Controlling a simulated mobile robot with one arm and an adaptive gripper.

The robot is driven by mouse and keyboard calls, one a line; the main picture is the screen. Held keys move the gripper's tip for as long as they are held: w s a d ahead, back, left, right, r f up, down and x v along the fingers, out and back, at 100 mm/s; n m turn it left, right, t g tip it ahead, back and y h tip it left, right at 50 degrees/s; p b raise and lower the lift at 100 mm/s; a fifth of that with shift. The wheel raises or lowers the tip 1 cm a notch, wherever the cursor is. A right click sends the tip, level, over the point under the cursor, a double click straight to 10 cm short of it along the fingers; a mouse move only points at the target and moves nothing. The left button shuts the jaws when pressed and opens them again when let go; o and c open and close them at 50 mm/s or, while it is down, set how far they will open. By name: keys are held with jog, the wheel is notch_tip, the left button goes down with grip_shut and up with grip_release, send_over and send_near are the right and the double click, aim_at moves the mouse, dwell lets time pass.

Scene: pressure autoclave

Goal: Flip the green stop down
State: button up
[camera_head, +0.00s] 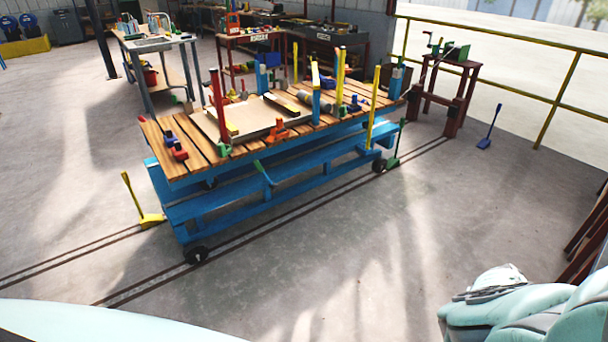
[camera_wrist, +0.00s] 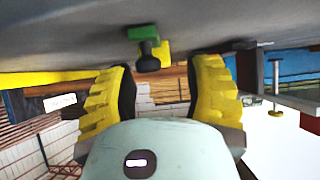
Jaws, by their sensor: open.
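A green floor stop (camera_head: 392,162) with a tall thin handle stands beside the right wheel of the blue cart (camera_head: 185,212) in the head view. Its handle points up. Another green lever (camera_head: 263,172) hangs at the cart's near side; I cannot tell for certain which green part the task names. In the wrist view my gripper (camera_wrist: 166,72) is open, its two ribbed yellow pads wide apart with nothing between them. A small green piece (camera_wrist: 143,33) with a black knob shows above the gap; I cannot tell what it belongs to. The gripper is not clearly seen in the head view.
A yellow floor lever (camera_head: 147,215) stands at the cart's left and a blue one (camera_head: 487,140) at the far right. Rails run under the cart. A dark red stand (camera_head: 460,100) and a yellow railing (camera_head: 560,95) are at right. The near floor is clear.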

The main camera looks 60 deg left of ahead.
jog(key=shift+s+r+y+p, duration=0.4)
jog(key=shift+p, duration=0.5)
jog(key=y+p, duration=0.1)
jog(key=d+y+p, duration=0.1)
jog(key=p, duration=0.1)
jog(key=shift+d+r+y, duration=0.1)
jog(key=shift+r+y, duration=0.2)
jog(key=shift+r, duration=0.1)
jog(key=shift+d+g+y+p, duration=0.15)
jog(key=shift+d+y+p, duration=0.35)
jog(key=shift+y+p, duration=0.5)
jog(key=shift+d+g+y+p, duration=0.15)
jog(key=shift+d+y+p, duration=0.3)
jog(key=shift+y+p, duration=0.5)
jog(key=shift+y, duration=0.25)
